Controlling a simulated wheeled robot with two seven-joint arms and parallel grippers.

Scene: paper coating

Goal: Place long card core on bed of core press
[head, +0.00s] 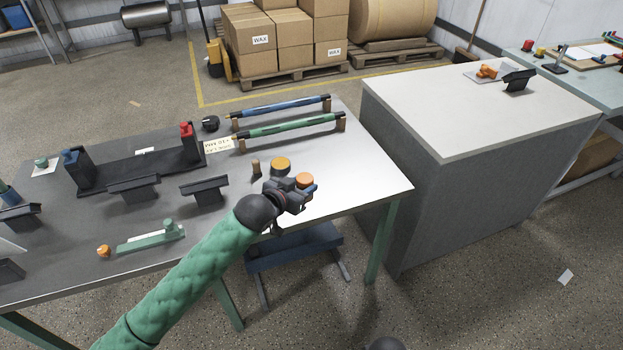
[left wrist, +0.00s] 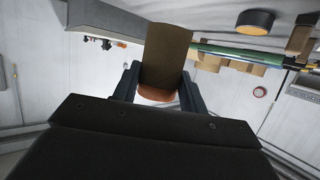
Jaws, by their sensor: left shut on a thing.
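My left gripper (head: 301,191) is over the right front part of the metal table. It is shut on a brown card core with an orange end (head: 304,180). In the left wrist view the core (left wrist: 167,55) sits between the two fingers (left wrist: 156,88), its orange end near the palm. I cannot tell its full length. A dark base with a blue and a red upright (head: 135,168) stands at the table's left; it may be the core press, but I cannot tell for sure. My right gripper is not in view.
Green (head: 290,125) and blue (head: 280,107) rollers lie on stands at the back. Black stands (head: 204,190) and a green tool (head: 150,237) are to the left. A grey cabinet (head: 480,110) stands right.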

